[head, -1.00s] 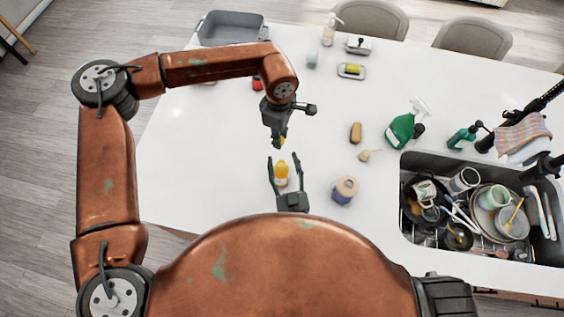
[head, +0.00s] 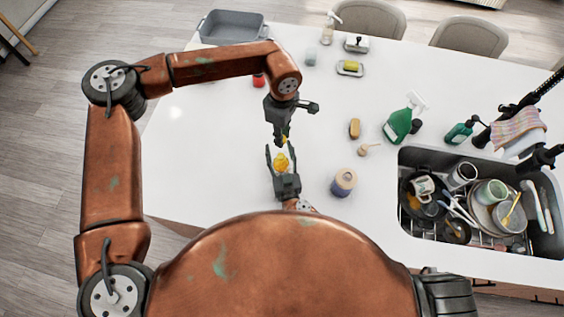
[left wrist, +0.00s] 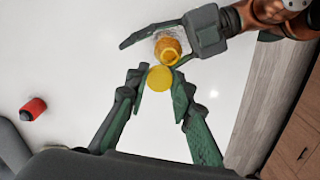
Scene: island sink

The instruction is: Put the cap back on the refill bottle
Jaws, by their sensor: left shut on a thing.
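My left gripper (head: 281,141) points down at the table's middle, just beyond the refill bottle (head: 281,162). It is shut on the yellow cap (left wrist: 159,78), a round disc between its fingertips in the left wrist view. The bottle is clear with yellow-orange contents; it also shows in the left wrist view (left wrist: 168,46), close to the cap, with its opening towards it. The cap looks apart from or barely at the bottle's mouth; contact is unclear. My right gripper (head: 281,154) has a finger on either side of the bottle; whether both touch it is unclear.
A purple-sided roll (head: 344,182) stands right of the bottle. A sponge (head: 355,128), a small brush (head: 367,150) and a green spray bottle (head: 398,125) lie or stand farther right. The sink (head: 402,225) is full of dishes.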

